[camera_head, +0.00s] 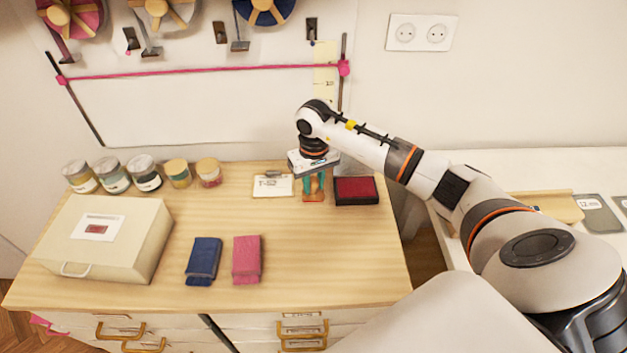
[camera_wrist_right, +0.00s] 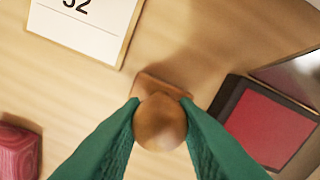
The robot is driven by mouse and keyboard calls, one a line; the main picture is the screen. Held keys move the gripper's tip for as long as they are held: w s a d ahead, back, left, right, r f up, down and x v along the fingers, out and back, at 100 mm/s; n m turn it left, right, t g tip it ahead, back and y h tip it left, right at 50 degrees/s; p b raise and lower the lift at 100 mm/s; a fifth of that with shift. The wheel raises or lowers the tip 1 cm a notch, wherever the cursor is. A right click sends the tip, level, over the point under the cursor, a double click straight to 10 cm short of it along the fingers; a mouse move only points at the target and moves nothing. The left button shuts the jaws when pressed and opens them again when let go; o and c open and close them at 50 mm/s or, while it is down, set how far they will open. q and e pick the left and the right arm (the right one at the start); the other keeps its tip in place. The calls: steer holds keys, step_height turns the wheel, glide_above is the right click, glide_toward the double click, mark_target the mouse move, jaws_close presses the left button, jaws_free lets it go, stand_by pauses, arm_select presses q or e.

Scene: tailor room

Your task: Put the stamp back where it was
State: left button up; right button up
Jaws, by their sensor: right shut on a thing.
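The stamp has a rounded wooden handle (camera_wrist_right: 160,122) and a flat wooden base, seen from above in the right wrist view. In the head view its base (camera_head: 313,197) shows low between the fingers, at the tabletop. My right gripper (camera_head: 314,186) points down with its green fingers shut on the handle; the fingers (camera_wrist_right: 162,125) also show in the right wrist view. An ink pad (camera_head: 356,191) with a dark red surface lies just right of the stamp. A white card (camera_head: 272,186) lies just left of it. I cannot tell whether the base touches the table. My left gripper is not in view.
Several jars (camera_head: 145,173) stand along the back left of the wooden table (camera_head: 330,255). A cream box (camera_head: 105,240) sits at the left. A blue folded cloth (camera_head: 203,261) and a pink one (camera_head: 246,259) lie in front. The table's front right is clear.

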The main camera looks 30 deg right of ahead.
mark_target(314, 179)
steer(key=shift+f, duration=0.2)
steer(key=o, duration=1.1)
steer(key=shift+c, duration=0.2)
steer(key=shift+r, duration=0.1)
steer(key=shift+r, duration=0.45)
step_height(314, 179, up, 11)
steer(key=b, duration=0.3)
steer(key=shift+r, duration=0.2)
steer(key=shift+f, duration=0.1)
